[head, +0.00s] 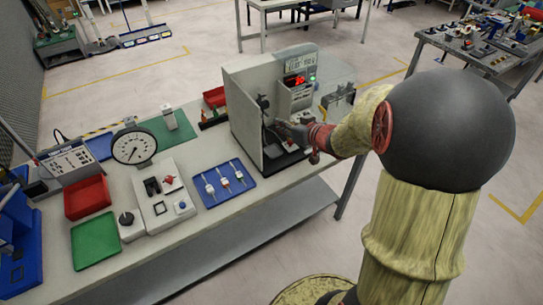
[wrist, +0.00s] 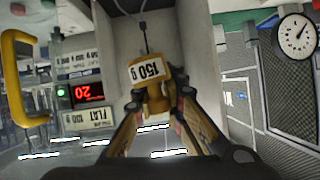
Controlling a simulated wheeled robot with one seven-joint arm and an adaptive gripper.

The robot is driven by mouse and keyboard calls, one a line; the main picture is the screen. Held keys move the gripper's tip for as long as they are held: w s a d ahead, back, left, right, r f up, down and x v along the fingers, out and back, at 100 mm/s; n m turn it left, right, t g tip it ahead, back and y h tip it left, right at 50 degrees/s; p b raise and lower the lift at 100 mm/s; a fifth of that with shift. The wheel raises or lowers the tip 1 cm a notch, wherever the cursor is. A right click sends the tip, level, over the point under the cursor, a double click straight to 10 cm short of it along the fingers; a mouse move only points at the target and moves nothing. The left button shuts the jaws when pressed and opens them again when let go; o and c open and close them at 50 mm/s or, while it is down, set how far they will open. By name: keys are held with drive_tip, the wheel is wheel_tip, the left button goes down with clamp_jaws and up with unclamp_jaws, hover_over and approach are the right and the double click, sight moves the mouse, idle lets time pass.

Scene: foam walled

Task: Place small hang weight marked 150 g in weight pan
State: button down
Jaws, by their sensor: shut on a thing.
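A yellow weight (wrist: 150,72) with a white label marked 150 g is between my gripper's fingers (wrist: 160,97) in the wrist view. A thin dark stem or wire rises from its top. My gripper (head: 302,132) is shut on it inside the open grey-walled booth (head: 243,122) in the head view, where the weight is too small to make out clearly. I cannot make out the weight pan for certain in either view, and I cannot tell whether the weight touches anything below it.
A unit with a red display (head: 295,80) stands at the booth's right; the display also shows in the wrist view (wrist: 88,92). A blue tray (head: 210,200) with several small white items lies left of the booth. A dial gauge (head: 134,147) stands farther left. The booth walls are close around my gripper.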

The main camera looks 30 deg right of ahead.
drive_tip(key=s+f, duration=0.1)
drive_tip(key=s+m+h, duration=0.1)
drive_tip(key=s+d+f+m+b, duration=0.1)
drive_tip(key=shift+s+f, duration=0.35)
drive_tip(key=shift+s+f+m+h, duration=0.15)
drive_tip(key=shift+m+h, duration=0.15)
drive_tip(key=shift+m, duration=0.2)
drive_tip(key=b, duration=0.4)
hover_over(273, 152)
drive_tip(key=s, duration=0.2)
wheel_tip(273, 152, down, 4)
drive_tip(key=shift+m, duration=0.3)
drive_tip(key=w+f+b, duration=0.2)
drive_tip(key=w+f, duration=0.3)
drive_tip(key=shift+w+d+b, duration=0.15)
drive_tip(key=shift+b, duration=0.25)
drive_tip(key=shift+w+f, duration=0.25)
drive_tip(key=shift+f, duration=0.1)
drive_tip(key=shift+w+f+b, duration=0.2)
drive_tip(key=shift+f+b, duration=0.65)
drive_tip(key=shift+f, duration=0.75)
